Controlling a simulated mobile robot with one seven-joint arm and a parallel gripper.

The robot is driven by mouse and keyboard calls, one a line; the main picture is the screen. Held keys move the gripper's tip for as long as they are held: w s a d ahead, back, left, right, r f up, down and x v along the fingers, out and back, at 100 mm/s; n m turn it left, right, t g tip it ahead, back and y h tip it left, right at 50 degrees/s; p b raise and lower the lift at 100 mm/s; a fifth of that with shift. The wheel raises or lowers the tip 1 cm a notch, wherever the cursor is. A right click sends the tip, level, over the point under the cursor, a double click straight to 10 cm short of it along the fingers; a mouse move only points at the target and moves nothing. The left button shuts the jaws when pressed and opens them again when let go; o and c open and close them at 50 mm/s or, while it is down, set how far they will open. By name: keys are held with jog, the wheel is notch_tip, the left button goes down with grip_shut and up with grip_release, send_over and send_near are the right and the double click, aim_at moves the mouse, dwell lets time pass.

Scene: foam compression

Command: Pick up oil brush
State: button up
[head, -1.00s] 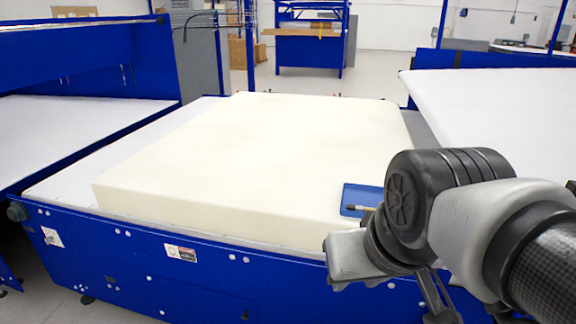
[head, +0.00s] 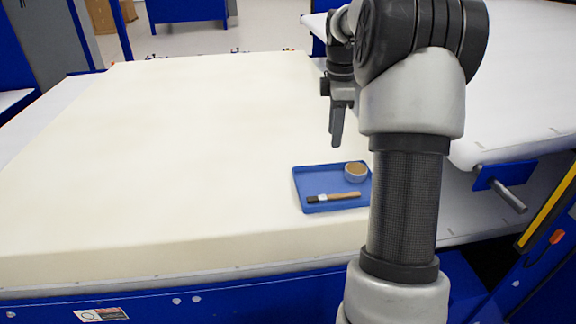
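The oil brush (head: 334,197) lies in a blue tray (head: 312,174) on the foam block. Its wooden handle points right and its dark bristles point left. A small round bowl (head: 355,171) with tan contents sits in the tray's back right part. My gripper (head: 337,135) hangs above the foam, behind the tray and apart from the brush. I see its dark finger edge-on, so I cannot tell whether it is open. My arm hides the tray's right edge.
The large cream foam block (head: 170,150) covers most of the blue-framed table (head: 230,306). A white-topped table (head: 510,90) stands at the right, with a blue bracket and metal rod (head: 508,194). The foam left of the tray is clear.

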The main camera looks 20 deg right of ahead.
jog(key=n, duration=0.2)
send_over(342, 195)
notch_tip(342, 195, down, 5)
jog(key=shift+g, duration=0.3)
jog(key=f, duration=1)
jog(key=shift+w+a+f, duration=0.2)
jog(key=shift+a, duration=0.1)
jog(key=shift+d+f, duration=0.15)
jog(key=shift+f, duration=1.35)
jog(key=shift+d+f, duration=0.15)
jog(key=shift+f, duration=1.35)
jog(key=shift+s, duration=0.1)
jog(key=shift+c, duration=0.2)
grip_shut()
